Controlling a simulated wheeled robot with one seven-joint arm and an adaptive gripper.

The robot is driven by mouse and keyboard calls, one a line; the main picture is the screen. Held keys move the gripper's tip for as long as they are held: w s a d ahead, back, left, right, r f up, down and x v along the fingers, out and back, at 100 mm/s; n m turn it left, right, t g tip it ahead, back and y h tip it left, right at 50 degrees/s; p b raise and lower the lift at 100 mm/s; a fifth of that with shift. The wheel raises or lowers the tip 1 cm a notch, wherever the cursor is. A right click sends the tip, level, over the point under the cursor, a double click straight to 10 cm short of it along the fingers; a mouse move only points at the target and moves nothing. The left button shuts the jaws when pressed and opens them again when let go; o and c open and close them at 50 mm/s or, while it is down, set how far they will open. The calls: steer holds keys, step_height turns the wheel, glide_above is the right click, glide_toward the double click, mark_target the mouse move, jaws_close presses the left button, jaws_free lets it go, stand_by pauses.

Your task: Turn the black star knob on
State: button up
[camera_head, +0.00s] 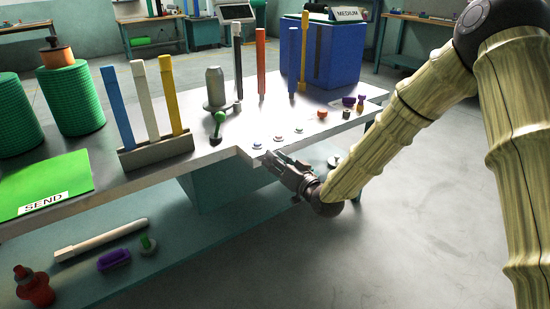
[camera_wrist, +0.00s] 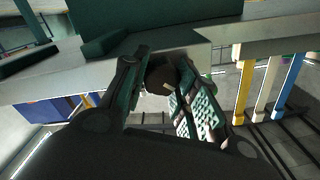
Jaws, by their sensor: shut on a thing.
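My gripper (camera_head: 277,161) is at the front edge of the workbench (camera_head: 222,152), just below the small coloured buttons. In the wrist view, its two fingers (camera_wrist: 164,85) stand on either side of a dark, rounded knob (camera_wrist: 160,73) at the bench's front face and are shut on it. This looks like the black star knob; its lobes are too dark to make out. In the head view the gripper hides the knob, so its turned angle cannot be told.
Small buttons (camera_head: 278,138) and a green-topped lever (camera_head: 218,121) are on the bench above my gripper. A rack (camera_head: 157,153) holds blue, white and yellow bars. A blue bin (camera_head: 340,55) stands at the back. The floor (camera_head: 420,220) at the right is clear.

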steer(key=m+p, duration=0.1)
steer(key=m, duration=0.1)
steer(key=shift+d+m+p, duration=0.1)
steer(key=shift+m+p, duration=0.25)
steer(key=shift+m, duration=0.05)
steer(key=m+p, duration=0.1)
steer(key=m, duration=0.2)
steer(key=shift+m, duration=0.3)
steer(key=m, duration=0.6)
steer(key=shift+f, duration=0.35)
steer(key=m+b, duration=0.1)
steer(key=m, duration=0.1)
steer(key=m+b, duration=0.1)
steer(key=m, duration=0.2)
steer(key=shift+f+m, duration=0.2)
steer(key=shift+m, duration=0.1)
steer(key=shift+m+b, duration=0.95)
steer(key=shift+m, duration=0.85)
steer(key=shift+r, duration=0.1)
steer(key=o, duration=1)
